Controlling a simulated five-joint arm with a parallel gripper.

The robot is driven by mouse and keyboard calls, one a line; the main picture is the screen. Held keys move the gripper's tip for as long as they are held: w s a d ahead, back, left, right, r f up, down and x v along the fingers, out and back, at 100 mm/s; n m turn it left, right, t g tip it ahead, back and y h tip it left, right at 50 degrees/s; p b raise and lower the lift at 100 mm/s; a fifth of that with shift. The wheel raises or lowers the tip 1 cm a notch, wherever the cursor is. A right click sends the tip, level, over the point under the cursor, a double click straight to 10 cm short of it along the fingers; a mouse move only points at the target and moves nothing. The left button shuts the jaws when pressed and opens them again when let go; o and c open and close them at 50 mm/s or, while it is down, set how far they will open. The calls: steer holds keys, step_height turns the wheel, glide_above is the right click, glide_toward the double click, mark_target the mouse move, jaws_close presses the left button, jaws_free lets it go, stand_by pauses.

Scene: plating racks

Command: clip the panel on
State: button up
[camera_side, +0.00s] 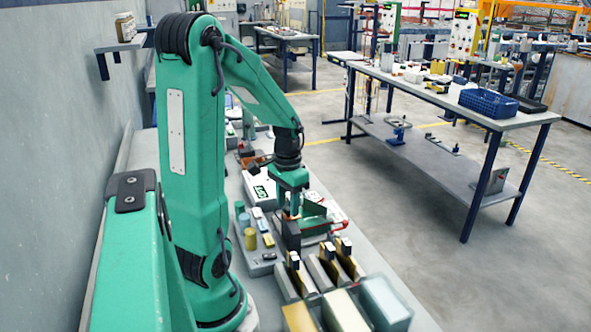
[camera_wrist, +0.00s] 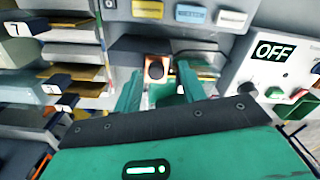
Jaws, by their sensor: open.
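My gripper (camera_side: 291,208) points down over the bench, and its jaws are open. In the wrist view its two green fingers (camera_wrist: 160,92) stand apart, with a dark block with an orange patch (camera_wrist: 155,70) between and beyond them. I cannot tell whether the fingers touch it. A dark upright block (camera_side: 291,236) stands below my gripper in the side view. A dark green plate-like piece (camera_side: 313,209) and a red piece (camera_side: 330,226) are just right of the fingers. I cannot make out for certain which piece is the panel; my gripper hides part of this area.
Slotted racks with numbered tags (camera_wrist: 52,88) fill the left of the wrist view. Blue, yellow and white labels (camera_wrist: 190,14) line the top. Several tanks (camera_side: 384,300) stand at the bench's near end.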

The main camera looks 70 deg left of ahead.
mark_target(289, 208)
steer(key=shift+r, duration=3.7)
steer(key=shift+d, duration=0.1)
steer(key=d+r+m+t, duration=0.1)
steer(key=d+r+t, duration=0.1)
steer(key=d, duration=0.8)
steer(key=d+r+m+t, duration=0.2)
steer(key=d+r+t, duration=0.1)
steer(key=d, duration=0.8)
steer(key=shift+s+r+m+t, duration=0.2)
steer(key=shift+r+m+t, duration=0.1)
steer(key=shift+r, duration=0.45)
